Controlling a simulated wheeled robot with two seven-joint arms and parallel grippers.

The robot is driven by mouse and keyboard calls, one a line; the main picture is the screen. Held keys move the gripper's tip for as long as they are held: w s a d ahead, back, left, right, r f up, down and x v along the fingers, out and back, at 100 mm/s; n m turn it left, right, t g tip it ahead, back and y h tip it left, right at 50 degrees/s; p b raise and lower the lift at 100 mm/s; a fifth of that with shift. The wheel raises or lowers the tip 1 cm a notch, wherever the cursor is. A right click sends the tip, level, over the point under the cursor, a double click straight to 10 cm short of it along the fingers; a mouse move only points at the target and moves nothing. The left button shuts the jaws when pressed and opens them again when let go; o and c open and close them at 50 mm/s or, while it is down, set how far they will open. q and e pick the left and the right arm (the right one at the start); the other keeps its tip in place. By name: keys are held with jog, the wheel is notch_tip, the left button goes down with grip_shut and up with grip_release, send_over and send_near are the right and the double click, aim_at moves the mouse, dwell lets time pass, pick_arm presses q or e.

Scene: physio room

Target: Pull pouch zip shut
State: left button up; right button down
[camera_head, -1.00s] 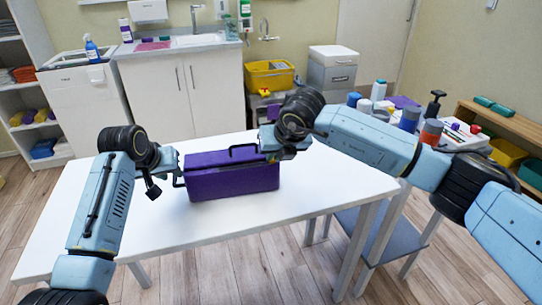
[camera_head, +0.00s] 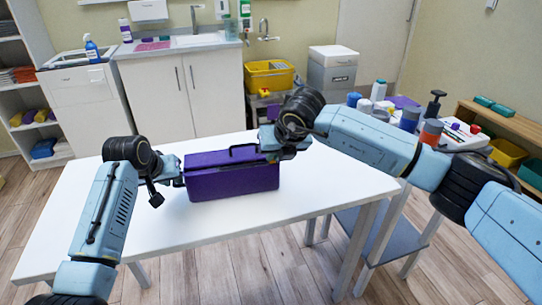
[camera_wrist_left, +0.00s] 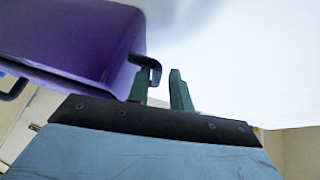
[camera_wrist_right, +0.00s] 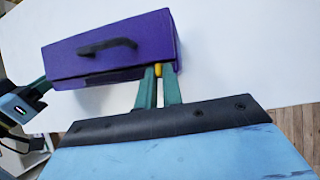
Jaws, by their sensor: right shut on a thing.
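The purple pouch (camera_head: 232,182) is a long box shape on the white table, with a black handle (camera_wrist_right: 106,46) on top. A black loop (camera_wrist_left: 148,62) sticks out from its left end. My left gripper (camera_wrist_left: 160,82) is at that end, its fingers apart, with the loop's tip between or just beside them. My right gripper (camera_wrist_right: 158,76) is at the pouch's right end, shut on a small yellow zip pull (camera_wrist_right: 158,69).
The white table (camera_head: 100,230) is clear in front of the pouch. A trolley with bottles (camera_head: 408,118) stands to the right, partly behind my right arm. A yellow bin (camera_head: 270,74) and a sink counter (camera_head: 180,48) are behind.

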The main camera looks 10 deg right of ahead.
pick_arm(q)
jog(key=shift+a, duration=0.1)
grip_shut()
pick_arm(e)
jog(key=shift+a, duration=0.15)
pick_arm(q)
jog(key=shift+s+d+f, duration=0.1)
jog(key=shift+d+f, duration=0.05)
jog(key=shift+d, duration=0.1)
pick_arm(e)
jog(key=a, duration=1.3)
pick_arm(q)
jog(key=shift+a, duration=0.1)
pick_arm(e)
jog(key=c, duration=1.4)
grip_release()
jog(key=shift+d, duration=0.1)
jog(key=shift+o, duration=0.2)
pick_arm(q)
jog(key=shift+a, duration=0.15)
jog(key=shift+o, duration=1.4)
grip_release()
pick_arm(e)
notch_tip(320, 180, up, 8)
